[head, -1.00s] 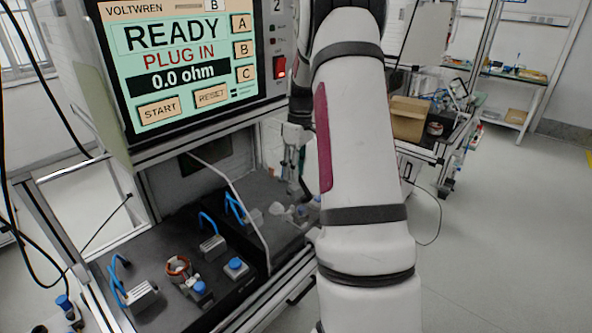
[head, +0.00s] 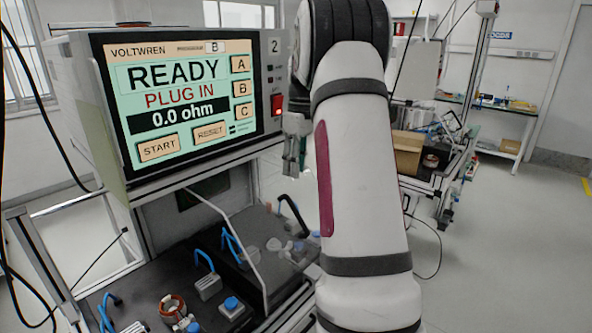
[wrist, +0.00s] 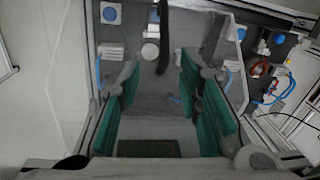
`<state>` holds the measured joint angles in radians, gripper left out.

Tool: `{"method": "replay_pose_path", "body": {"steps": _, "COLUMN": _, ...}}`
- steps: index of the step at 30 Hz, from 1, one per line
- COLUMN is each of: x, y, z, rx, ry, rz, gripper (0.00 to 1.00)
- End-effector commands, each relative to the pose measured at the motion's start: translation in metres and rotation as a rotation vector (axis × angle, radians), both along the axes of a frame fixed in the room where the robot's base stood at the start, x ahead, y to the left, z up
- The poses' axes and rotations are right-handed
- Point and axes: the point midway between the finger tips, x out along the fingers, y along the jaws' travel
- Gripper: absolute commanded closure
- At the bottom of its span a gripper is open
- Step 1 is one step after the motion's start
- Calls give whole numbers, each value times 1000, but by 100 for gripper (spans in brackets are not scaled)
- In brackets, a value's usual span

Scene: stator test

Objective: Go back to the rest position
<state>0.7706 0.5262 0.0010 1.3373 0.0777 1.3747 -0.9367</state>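My gripper (head: 292,158) is beside the right side of the test machine, partly hidden behind my white arm in the head view. In the wrist view my gripper (wrist: 158,105) has its green-padded fingers spread apart with nothing between them. The test machine (head: 190,90) shows READY, PLUG IN and 0.0 ohm, with program B. A copper-wound stator (head: 172,306) sits on the dark bench at the lower left.
Blue-cabled connectors (head: 208,284) and a blue button (head: 231,306) stand on the bench. A clear upright panel (head: 240,235) divides it. A dark cable loop (head: 292,212) stands below my gripper. A cardboard box (head: 408,152) is behind right. Open floor (head: 510,250) lies right.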

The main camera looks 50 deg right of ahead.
Motion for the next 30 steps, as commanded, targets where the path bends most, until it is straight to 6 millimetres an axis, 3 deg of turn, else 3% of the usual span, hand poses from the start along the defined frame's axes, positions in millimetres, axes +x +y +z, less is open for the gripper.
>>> {"method": "replay_pose_path", "body": {"steps": 13, "x": 0, "y": 1, "z": 0, "rx": 0, "ry": 0, "rz": 0, "gripper": 68}}
{"method": "replay_pose_path", "body": {"steps": 17, "x": 2, "y": 14, "z": 10, "rx": -13, "ry": -8, "rz": 0, "gripper": 68}}
{"method": "replay_pose_path", "body": {"steps": 20, "x": 5, "y": 44, "z": 28, "rx": -41, "ry": -27, "rz": -7, "gripper": 68}}
{"method": "replay_pose_path", "body": {"steps": 23, "x": 3, "y": 85, "z": 50, "rx": -75, "ry": -56, "rz": -18, "gripper": 68}}
{"method": "replay_pose_path", "body": {"steps": 30, "x": -22, "y": 186, "z": 88, "rx": -137, "ry": -149, "rz": -57, "gripper": 68}}
